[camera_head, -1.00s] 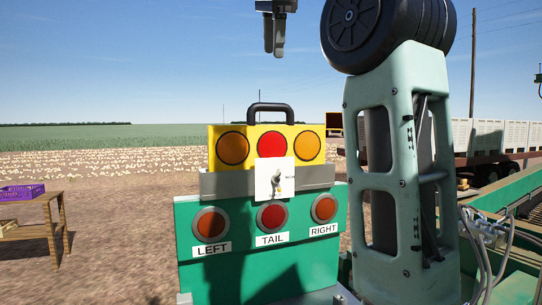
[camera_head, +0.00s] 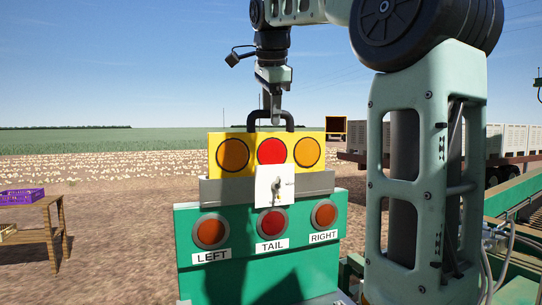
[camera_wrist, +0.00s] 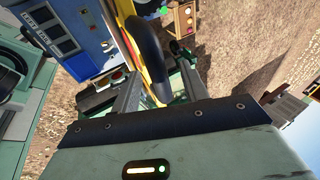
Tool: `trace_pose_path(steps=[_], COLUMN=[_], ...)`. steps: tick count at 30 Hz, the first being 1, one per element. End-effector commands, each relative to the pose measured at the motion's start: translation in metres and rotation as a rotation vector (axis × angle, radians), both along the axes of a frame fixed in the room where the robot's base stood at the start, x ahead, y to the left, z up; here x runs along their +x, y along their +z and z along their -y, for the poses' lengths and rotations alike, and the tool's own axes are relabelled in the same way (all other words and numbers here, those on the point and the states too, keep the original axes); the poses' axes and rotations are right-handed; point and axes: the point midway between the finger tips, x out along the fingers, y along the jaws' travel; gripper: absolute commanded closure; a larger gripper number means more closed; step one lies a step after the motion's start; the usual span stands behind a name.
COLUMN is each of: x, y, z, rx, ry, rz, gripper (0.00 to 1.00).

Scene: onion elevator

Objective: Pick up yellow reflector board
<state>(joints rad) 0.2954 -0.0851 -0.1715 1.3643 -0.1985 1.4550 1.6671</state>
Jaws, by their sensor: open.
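The yellow reflector board (camera_head: 252,140) stands upright in a grey holder (camera_head: 210,190) on top of a green panel. It has two orange lights with a red one between them, and a black arched handle (camera_head: 291,121) on top. My gripper (camera_head: 271,116) points down at the handle, its fingertips overlapping the arch in the head view. In the wrist view, my gripper (camera_wrist: 160,90) is open and the black handle (camera_wrist: 152,50) reaches into the space between its fingers. Contact cannot be told. The board's yellow edge (camera_wrist: 131,38) shows beyond the handle.
The green panel (camera_head: 190,265) has lights labelled LEFT, TAIL and RIGHT. A white plate with a small switch (camera_head: 275,187) covers part of the holder front. A wooden table (camera_head: 50,233) with a purple crate (camera_head: 22,196) stands at left. A trailer with pale bins (camera_head: 510,140) is at right.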

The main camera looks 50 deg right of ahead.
Motion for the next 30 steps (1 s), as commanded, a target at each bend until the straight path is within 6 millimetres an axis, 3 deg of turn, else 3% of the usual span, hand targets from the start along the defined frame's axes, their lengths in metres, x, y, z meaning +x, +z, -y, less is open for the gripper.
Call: trace_pose_path(steps=[4, 11, 16, 30], x=[0.0025, 0.0031, 0.0031, 0.0031], y=[-0.0104, -0.0119, -0.0117, -0.0116], z=[0.0039, 0.0043, 0.0041, 0.0040], rx=[0.001, -0.001, -0.001, -0.001], ry=[0.000, 0.000, 0.000, 0.000], rz=[-0.001, 0.001, 0.001, 0.001], gripper=[0.55, 0.55, 1.00, 1.00])
